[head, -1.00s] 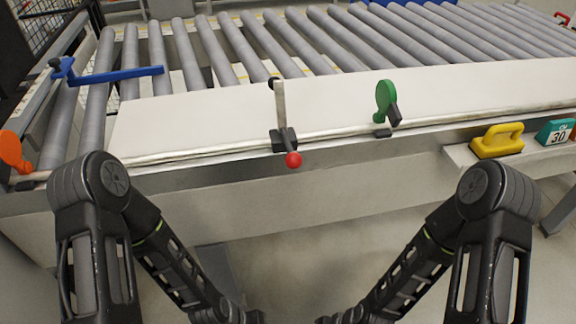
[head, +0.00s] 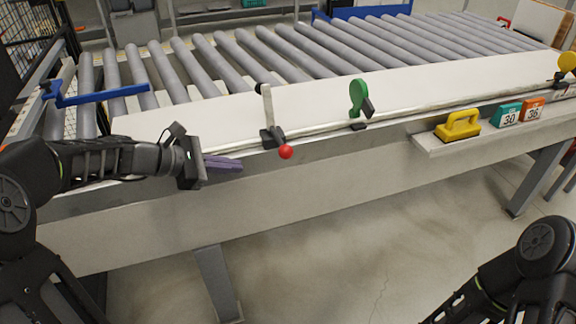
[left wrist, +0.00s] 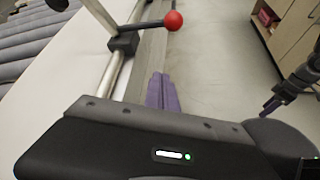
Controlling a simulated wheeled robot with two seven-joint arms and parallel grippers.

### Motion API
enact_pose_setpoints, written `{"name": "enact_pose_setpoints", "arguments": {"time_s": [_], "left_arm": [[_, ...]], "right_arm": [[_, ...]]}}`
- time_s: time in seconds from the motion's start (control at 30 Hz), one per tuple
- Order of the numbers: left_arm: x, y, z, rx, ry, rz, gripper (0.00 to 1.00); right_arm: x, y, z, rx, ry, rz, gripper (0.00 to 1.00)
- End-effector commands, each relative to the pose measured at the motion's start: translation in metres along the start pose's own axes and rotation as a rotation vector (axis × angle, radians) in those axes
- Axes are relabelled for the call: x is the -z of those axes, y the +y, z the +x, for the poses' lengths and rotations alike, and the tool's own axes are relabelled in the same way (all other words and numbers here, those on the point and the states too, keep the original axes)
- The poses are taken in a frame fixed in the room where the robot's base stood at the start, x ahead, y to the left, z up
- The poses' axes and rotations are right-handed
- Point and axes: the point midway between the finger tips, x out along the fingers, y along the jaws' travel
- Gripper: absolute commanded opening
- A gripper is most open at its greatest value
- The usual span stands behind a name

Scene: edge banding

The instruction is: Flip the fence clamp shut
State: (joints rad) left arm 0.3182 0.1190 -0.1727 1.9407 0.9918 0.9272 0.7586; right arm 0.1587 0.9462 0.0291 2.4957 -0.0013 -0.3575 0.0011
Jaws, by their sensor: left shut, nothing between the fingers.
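The fence clamp (head: 272,136) sits on the rail along the board's front edge. It has a dark block, an upright pale flat bar with a black tip, and a lever with a red ball (head: 285,152) sticking out toward me. The clamp block (left wrist: 124,42) and red ball (left wrist: 173,20) also show in the left wrist view. My left gripper (head: 238,164), with purple fingers, is shut and empty, left of the red ball and apart from it. Its fingers (left wrist: 162,92) point toward the clamp.
A green paddle handle (head: 359,98) stands on the rail right of the clamp. A yellow handled block (head: 458,125) and numbered teal (head: 507,114) and orange (head: 533,109) blocks sit on a side shelf. Grey rollers (head: 290,50) lie behind the white board (head: 220,115). Floor in front is clear.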

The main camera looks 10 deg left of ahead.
Motion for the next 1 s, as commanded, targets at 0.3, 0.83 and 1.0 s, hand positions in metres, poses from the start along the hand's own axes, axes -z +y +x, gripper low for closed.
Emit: {"name": "enact_pose_setpoints", "arguments": {"time_s": [0.3, 0.83, 1.0], "left_arm": [[-0.012, -0.01, 0.001, 0.04, -0.05, -0.085, 0.0], [-0.013, -0.012, 0.032, 0.044, -0.048, -0.082, 0.0], [-0.015, -0.013, 0.065, 0.045, -0.049, -0.082, 0.0]], "right_arm": [[0.0, 0.0, 0.0, 0.0, 0.001, -0.001, 0.58], [0.0, -0.001, -0.002, 0.0, 0.0, 0.0, 0.58], [0.0, -0.001, -0.003, 0.0, 0.0, 0.0, 0.58]]}}
